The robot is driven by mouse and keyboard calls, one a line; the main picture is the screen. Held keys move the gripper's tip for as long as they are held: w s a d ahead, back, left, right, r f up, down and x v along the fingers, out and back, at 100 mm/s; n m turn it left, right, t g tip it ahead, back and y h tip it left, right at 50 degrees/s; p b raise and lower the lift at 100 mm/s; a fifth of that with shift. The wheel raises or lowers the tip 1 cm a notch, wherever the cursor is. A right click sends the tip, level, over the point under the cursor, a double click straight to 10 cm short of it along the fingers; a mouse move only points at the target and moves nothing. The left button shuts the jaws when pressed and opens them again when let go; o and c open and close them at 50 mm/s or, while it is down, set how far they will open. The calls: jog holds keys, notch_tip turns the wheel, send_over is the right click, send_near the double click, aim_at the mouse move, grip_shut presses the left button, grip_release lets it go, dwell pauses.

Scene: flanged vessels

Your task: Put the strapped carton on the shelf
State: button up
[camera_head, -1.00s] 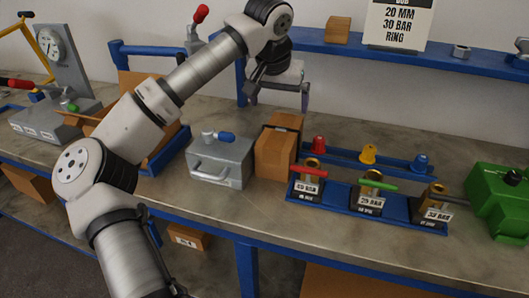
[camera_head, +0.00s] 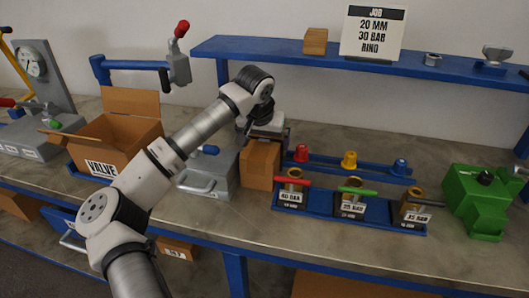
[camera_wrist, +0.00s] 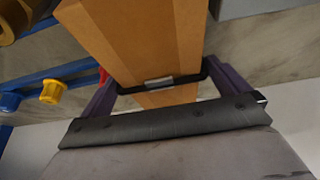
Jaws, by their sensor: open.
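The strapped carton (camera_head: 259,165) is a brown box standing on the bench between the grey metal box and the valve rack. In the wrist view the carton (camera_wrist: 150,40) fills the upper middle, with a dark band and a silver clasp across it. My gripper (camera_head: 262,138) is just above the carton in the head view, which hides its fingertips. In the wrist view my open gripper (camera_wrist: 163,88) has one purple finger on each side of the carton; contact cannot be told. The blue shelf (camera_head: 275,57) runs along the wall behind.
The shelf bears a small wooden block (camera_head: 315,41), a job sign (camera_head: 374,33), a steel ring (camera_head: 432,59) and a grey fitting (camera_head: 493,56). The grey box (camera_head: 207,178) is close left of the carton. The valve rack (camera_head: 330,210) and green machine (camera_head: 482,203) are to the right.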

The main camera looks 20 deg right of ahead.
jog(key=shift+x, duration=1.35)
jog(key=shift+c, duration=0.4)
jog(key=c, duration=1.4)
jog(key=shift+r, duration=0.1)
jog(key=shift+c, duration=1.4)
jog(key=shift+r+p, duration=0.2)
jog(key=shift+p, duration=0.15)
